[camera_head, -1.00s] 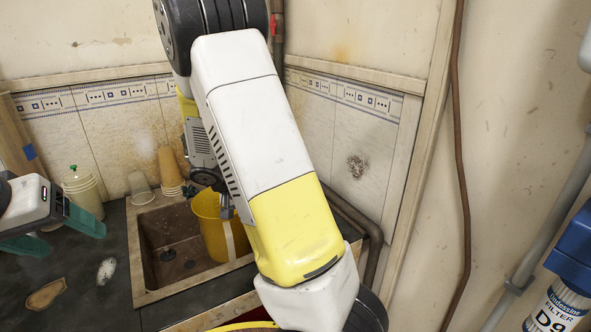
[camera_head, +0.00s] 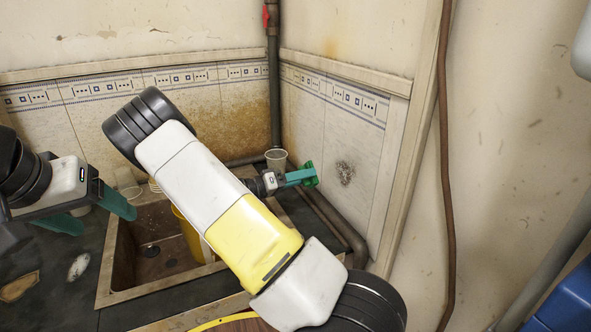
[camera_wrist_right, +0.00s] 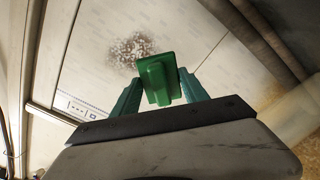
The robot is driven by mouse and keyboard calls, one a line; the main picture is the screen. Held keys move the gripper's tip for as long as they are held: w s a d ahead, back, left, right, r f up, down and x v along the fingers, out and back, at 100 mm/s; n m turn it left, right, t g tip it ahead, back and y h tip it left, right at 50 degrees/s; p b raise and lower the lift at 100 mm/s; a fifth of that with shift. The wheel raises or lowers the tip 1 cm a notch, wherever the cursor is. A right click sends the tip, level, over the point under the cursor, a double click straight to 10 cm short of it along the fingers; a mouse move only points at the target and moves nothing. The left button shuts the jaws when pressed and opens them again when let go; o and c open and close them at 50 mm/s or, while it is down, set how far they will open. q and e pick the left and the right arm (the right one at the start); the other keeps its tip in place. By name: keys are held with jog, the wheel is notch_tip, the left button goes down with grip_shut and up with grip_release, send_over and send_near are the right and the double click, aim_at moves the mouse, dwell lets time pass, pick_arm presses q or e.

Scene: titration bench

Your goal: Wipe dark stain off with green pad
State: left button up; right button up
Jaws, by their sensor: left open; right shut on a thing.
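The dark stain (camera_head: 345,173) is a speckled grey patch on the white tiles of the right wall. It also shows in the right wrist view (camera_wrist_right: 133,50), just beyond the pad. My right gripper (camera_head: 300,177) is shut on the green pad (camera_head: 309,174), gripping its raised handle. In the right wrist view the pad (camera_wrist_right: 156,72) overlaps the stain's lower right edge; I cannot tell whether it touches the wall. In the head view the pad is left of the stain, with a gap between. My left gripper (camera_head: 100,215) is open and empty at the left, over the counter.
A sink (camera_head: 125,262) holding a yellow bucket (camera_head: 187,236) lies below my right arm. Pipes (camera_head: 335,222) run along the right wall's base. A clear cup (camera_head: 276,159) stands near the corner, and a blue filter housing (camera_head: 570,300) is at lower right.

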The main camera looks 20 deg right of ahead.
aim_at(358, 176)
jog(key=d, duration=0.6)
jog(key=shift+w, duration=0.25)
jog(key=shift+w+d, duration=0.1)
jog(key=shift+d, duration=0.9)
dwell(0.6)
jog(key=shift+s+d+r, duration=0.1)
jog(key=shift+s+d, duration=0.05)
jog(key=shift+s, duration=1.8)
jog(key=shift+s+d+f, duration=0.1)
jog(key=shift+s+d, duration=0.1)
jog(key=shift+s, duration=1.7)
jog(key=shift+s+d+r, duration=0.1)
jog(key=shift+s+d, duration=0.05)
jog(key=shift+s, duration=1.8)
jog(key=shift+w+a+r, duration=0.1)
jog(key=shift+r, duration=0.85)
jog(key=shift+w+a, duration=0.2)
jog(key=shift+w, duration=2.65)
jog(key=shift+w+a, duration=0.15)
jog(key=shift+w, duration=2.7)
jog(key=shift+a+r, duration=0.1)
jog(key=shift+r, duration=0.75)
jog(key=shift+s+d, duration=0.2)
jog(key=shift+s, duration=1.7)
jog(key=shift+s+d, duration=0.2)
jog(key=shift+s, duration=1.7)
jog(key=shift+s+d, duration=0.2)
jog(key=shift+s, duration=1.7)
